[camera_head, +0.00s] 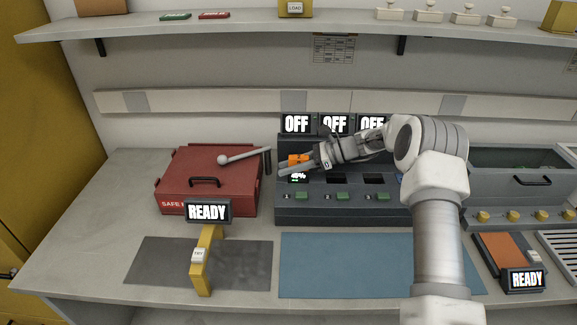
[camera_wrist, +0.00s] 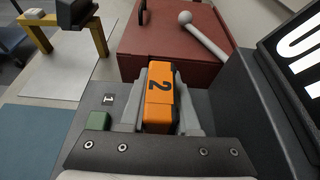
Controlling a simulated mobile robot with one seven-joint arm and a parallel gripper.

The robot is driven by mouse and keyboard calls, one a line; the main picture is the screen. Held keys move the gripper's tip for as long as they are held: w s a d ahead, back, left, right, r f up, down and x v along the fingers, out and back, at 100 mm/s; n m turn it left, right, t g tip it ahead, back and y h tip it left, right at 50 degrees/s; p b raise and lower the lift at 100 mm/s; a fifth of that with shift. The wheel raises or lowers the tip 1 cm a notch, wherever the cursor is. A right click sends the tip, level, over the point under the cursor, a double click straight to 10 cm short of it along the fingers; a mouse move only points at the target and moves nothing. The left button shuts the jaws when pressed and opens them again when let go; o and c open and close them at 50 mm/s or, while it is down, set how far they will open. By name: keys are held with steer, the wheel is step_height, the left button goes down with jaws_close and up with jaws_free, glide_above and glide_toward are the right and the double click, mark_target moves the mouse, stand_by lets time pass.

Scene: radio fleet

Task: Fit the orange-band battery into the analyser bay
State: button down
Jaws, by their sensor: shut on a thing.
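The orange-band battery (camera_wrist: 158,92), marked 2, is between the fingers of my gripper (camera_wrist: 160,108) in the wrist view. In the head view a bit of orange of the battery (camera_head: 298,160) shows at the tip of my gripper (camera_head: 301,166). The dark grey analyser (camera_head: 340,213) has several green buttons and three screens reading OFF. My gripper is at its leftmost bay, by the label 1 (camera_wrist: 108,99) and a green button (camera_wrist: 98,121). The gripper and battery hide that bay; I cannot tell how deep the battery sits.
A red case (camera_head: 205,185) with a grey rod (camera_head: 245,155) above it stands left of the analyser. A yellow stand (camera_head: 203,265) with a READY screen is in front. A blue mat (camera_head: 345,265) lies clear before the analyser. A grey bin (camera_head: 520,185) is at right.

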steer(key=shift+f+b, duration=0.4)
steer(key=shift+f, duration=0.5)
steer(key=c, duration=0.6)
jaws_free()
steer(key=shift+o, duration=0.2)
steer(key=v, duration=1.7)
steer(key=shift+d+p, duration=0.3)
steer(key=shift+p, duration=0.05)
